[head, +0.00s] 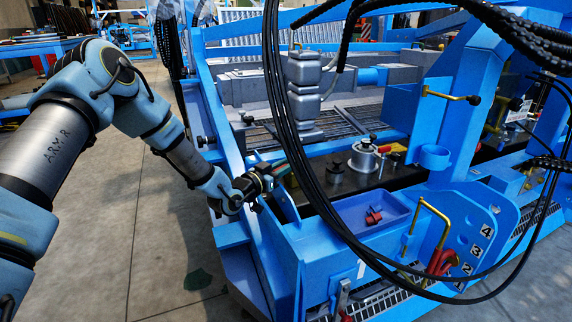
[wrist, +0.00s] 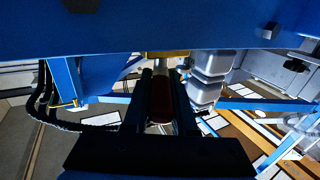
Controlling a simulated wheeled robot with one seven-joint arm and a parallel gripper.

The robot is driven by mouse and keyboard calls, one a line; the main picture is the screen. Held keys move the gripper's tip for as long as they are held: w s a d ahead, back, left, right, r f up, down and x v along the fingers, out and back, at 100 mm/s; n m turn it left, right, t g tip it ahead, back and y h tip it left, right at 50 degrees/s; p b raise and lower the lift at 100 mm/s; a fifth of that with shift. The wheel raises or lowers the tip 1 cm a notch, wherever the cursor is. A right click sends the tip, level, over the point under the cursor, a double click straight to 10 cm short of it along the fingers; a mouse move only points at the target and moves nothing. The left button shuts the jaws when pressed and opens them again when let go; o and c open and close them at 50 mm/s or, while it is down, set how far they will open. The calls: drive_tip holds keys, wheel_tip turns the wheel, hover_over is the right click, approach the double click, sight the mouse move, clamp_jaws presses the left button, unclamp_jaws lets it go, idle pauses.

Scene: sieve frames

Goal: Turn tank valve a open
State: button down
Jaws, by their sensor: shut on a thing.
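My gripper (wrist: 160,105) is shut on a dark red handle (wrist: 161,98) in the wrist view. The handle lies lengthwise between the two dark fingers, and a brass-coloured part (wrist: 165,54) shows at its far end, under a blue beam. I take this to be the tank valve; no label "a" is readable. In the head view my gripper (head: 277,171) reaches in from the left at the blue frame's near left side. The handle is too small and covered there to make out its angle.
Black hoses (head: 275,110) hang in front of the blue machine (head: 325,245), close right of my gripper. A blue tray (head: 345,209) holds a small red piece. A silver pot (head: 364,157) and stacked grey blocks (head: 304,85) stand behind. Concrete floor (head: 120,235) is clear at left.

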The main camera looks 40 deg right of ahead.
drive_tip(key=shift+s+n+t+y, duration=0.2)
drive_tip(key=shift+n+t, duration=0.35)
drive_tip(key=shift+t, duration=0.3)
drive_tip(key=shift+s+n+t+y, duration=0.15)
drive_tip(key=shift+n+t, duration=0.4)
drive_tip(key=shift+t, duration=0.6)
drive_tip(key=c, duration=0.7)
unclamp_jaws()
drive_tip(key=shift+d, duration=0.1)
drive_tip(key=v, duration=1.1)
drive_tip(key=shift+r, duration=0.1)
